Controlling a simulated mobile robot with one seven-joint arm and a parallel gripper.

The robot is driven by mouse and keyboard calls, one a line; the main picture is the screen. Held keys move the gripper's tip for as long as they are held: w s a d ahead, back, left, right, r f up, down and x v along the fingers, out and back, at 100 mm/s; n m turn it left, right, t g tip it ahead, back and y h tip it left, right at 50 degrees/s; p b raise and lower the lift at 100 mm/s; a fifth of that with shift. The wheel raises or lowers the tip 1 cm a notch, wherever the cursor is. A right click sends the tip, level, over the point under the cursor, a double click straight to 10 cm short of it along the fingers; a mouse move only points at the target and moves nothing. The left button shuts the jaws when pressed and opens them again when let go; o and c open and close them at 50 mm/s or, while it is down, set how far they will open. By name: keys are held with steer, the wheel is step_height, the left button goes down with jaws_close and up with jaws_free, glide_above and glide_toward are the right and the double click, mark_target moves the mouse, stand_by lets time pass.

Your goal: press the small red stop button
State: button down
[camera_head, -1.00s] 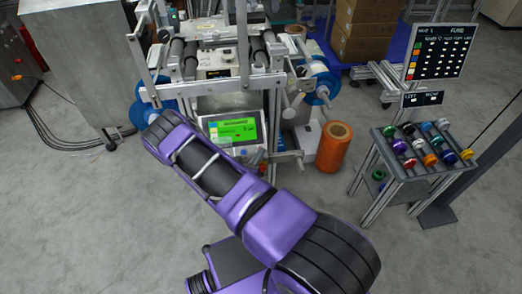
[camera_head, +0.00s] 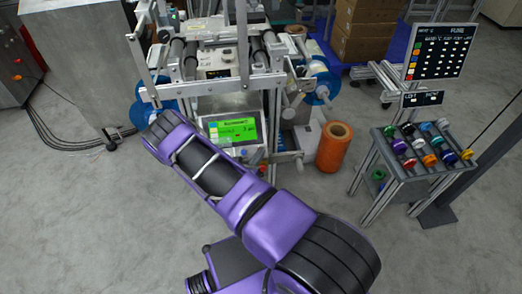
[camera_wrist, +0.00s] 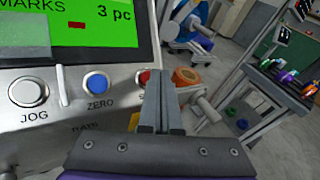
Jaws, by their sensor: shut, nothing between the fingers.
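The small red button (camera_wrist: 144,76) sits on the grey control panel (camera_wrist: 60,120) in the wrist view, right of the blue ZERO button. My gripper (camera_wrist: 161,76) is shut and empty. Its fingertips overlap the red button's right side in the picture and hide part of it and most of its label, of which an S shows. I cannot tell whether they touch it. In the head view my purple arm reaches toward the panel under the green screen (camera_head: 232,130), and the gripper and red button are hidden there.
A blue ZERO button (camera_wrist: 96,82) and a white JOG button (camera_wrist: 28,92) sit left of the red one. An orange roll (camera_head: 334,147) stands right of the machine. A rack of coloured reels (camera_head: 420,150) stands farther right. Open floor lies between them.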

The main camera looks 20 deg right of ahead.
stand_by(0.3)
steer(key=shift+w+f, duration=0.3)
stand_by(0.3)
steer(key=shift+s+r+p, duration=0.3)
steer(key=shift+r+p, duration=0.05)
steer(key=s+r+p, duration=0.2)
steer(key=s+a+r+p, duration=0.1)
steer(key=s+r+p, duration=0.1)
steer(key=shift+a+r+p, duration=0.1)
steer(key=shift+p, duration=0.25)
stand_by(0.3)
stand_by(0.6)
